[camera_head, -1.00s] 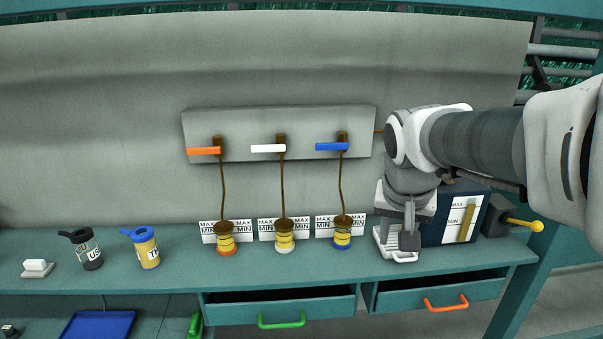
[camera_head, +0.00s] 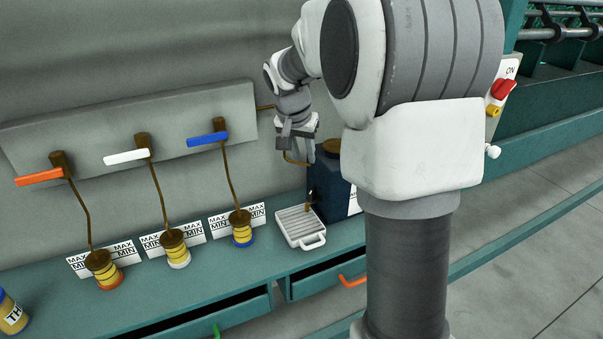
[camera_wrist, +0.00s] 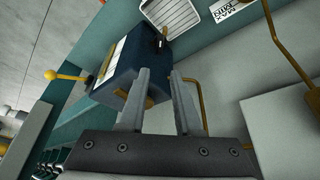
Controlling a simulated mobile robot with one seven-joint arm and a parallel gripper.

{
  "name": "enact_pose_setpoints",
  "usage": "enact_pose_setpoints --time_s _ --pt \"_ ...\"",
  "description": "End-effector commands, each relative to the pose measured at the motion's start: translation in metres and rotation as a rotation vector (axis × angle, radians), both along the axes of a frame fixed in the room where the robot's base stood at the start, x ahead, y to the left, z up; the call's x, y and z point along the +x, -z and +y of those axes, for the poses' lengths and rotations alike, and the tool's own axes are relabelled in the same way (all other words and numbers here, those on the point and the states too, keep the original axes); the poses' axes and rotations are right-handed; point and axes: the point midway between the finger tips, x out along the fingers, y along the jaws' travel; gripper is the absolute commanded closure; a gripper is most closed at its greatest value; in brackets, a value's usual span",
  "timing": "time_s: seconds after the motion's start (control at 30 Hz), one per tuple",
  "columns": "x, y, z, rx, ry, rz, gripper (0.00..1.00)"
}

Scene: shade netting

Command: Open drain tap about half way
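A dark blue tank (camera_head: 328,180) with a brown cap stands on the bench. A small dark tap (camera_wrist: 161,42) with a brownish end projects from it, beside the white ribbed tray; it also shows in the head view (camera_head: 309,203). A lever with a yellow ball end (camera_wrist: 51,75) is on the tank's other side in the wrist view and hidden in the head view. I cannot tell for sure which is the drain tap. My gripper (camera_wrist: 159,74) is open and empty, its fingers pointing toward the tank, above bench level near the bent brass pipe (camera_head: 297,161).
The tray (camera_head: 300,228) sits at the bench edge. Three wall valves with orange (camera_head: 40,177), white (camera_head: 126,157) and blue (camera_head: 207,139) handles are on the left, with bottles below. Slightly open drawers (camera_head: 215,318) lie under the bench. My arm hides the area right of the tank.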

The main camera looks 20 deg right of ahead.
Motion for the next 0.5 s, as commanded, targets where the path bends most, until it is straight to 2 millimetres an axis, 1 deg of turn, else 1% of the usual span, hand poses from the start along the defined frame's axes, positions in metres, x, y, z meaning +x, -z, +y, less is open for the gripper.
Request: enact_pose_setpoints --time_s 0.17,0.27,0.37,0.5 --pt "0.005 0.006 -0.004 0.001 0.01 0.002 0.68" --pt "0.007 0.017 -0.007 0.001 0.01 0.003 0.68" --pt "0.012 0.034 -0.011 0.001 0.01 0.006 0.68" --pt "0.02 0.062 -0.019 0.001 0.009 0.006 0.68"
